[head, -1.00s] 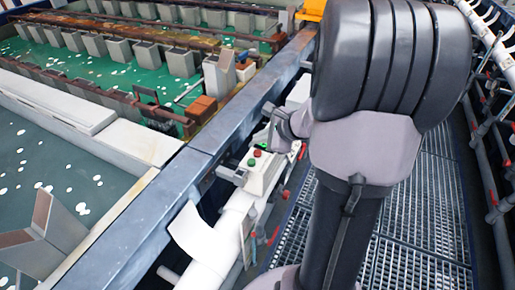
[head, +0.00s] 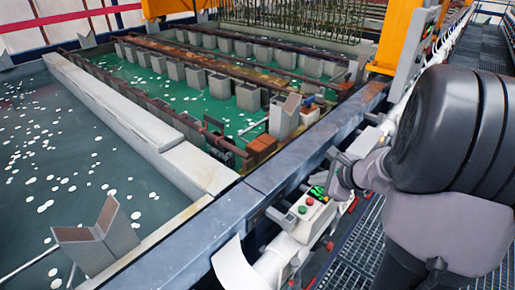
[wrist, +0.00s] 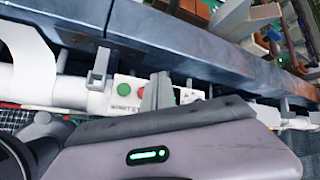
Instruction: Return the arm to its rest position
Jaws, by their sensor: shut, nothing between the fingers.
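My arm fills the right side of the head view, bent over the walkway beside the tank rail. My gripper (head: 340,182) is at its far end, close to a white control box (head: 307,217) with a red and a green button. In the wrist view, the shut grey fingers (wrist: 156,91) stand in front of the control box (wrist: 126,103) and cover part of it. Nothing shows between the fingers. I cannot tell whether they touch the box. The gripper body below carries a lit green bar.
A blue steel rail (head: 290,157) runs beside the box, with white pipe (head: 277,262) below it. Tanks with green liquid and rows of grey blocks lie to the left. An orange frame (head: 398,35) stands at the back. The grated walkway (head: 345,255) on the right is partly hidden by my arm.

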